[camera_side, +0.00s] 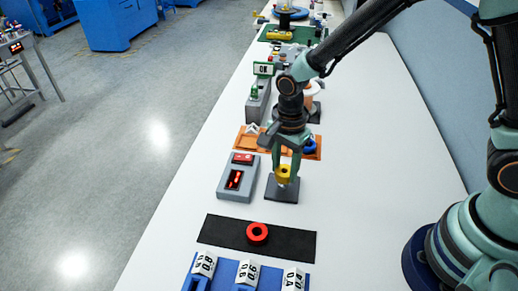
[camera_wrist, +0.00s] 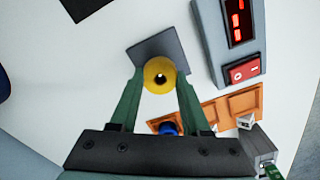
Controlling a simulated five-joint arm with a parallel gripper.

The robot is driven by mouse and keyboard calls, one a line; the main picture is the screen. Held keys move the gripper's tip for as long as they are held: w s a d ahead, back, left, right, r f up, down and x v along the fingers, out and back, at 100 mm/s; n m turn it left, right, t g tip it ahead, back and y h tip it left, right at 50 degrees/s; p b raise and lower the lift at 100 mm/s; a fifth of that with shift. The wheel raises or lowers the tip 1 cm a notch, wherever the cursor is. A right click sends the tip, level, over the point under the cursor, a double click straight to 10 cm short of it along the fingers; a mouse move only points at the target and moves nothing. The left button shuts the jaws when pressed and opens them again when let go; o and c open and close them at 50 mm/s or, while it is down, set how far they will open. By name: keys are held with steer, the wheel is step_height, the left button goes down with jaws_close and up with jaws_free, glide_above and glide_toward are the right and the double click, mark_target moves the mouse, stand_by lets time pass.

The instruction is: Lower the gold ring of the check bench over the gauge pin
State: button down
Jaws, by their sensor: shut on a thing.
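The gold ring (camera_side: 284,172) is between the fingers of my gripper (camera_side: 285,170), which is shut on it. It is held over the dark square base plate (camera_side: 283,191) of the gauge pin. A small pale piece, likely the pin (camera_side: 284,184), shows just under the ring in the side view. In the wrist view the gold ring (camera_wrist: 160,75) lies between both green fingertips, over the dark plate (camera_wrist: 150,50). A small light spot shows in its dark hole. I cannot tell whether the pin's tip is inside the ring.
A grey box with a red display (camera_side: 237,178) stands close left of the plate. A blue ring (camera_side: 309,147) sits at the orange tray (camera_side: 246,141) behind. A red ring (camera_side: 257,233) lies on a black mat (camera_side: 213,229) in front. The white table to the right is clear.

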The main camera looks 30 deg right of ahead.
steer(key=shift+f, duration=0.5)
jaws_free()
stand_by(0.3)
steer(key=shift+r, duration=4)
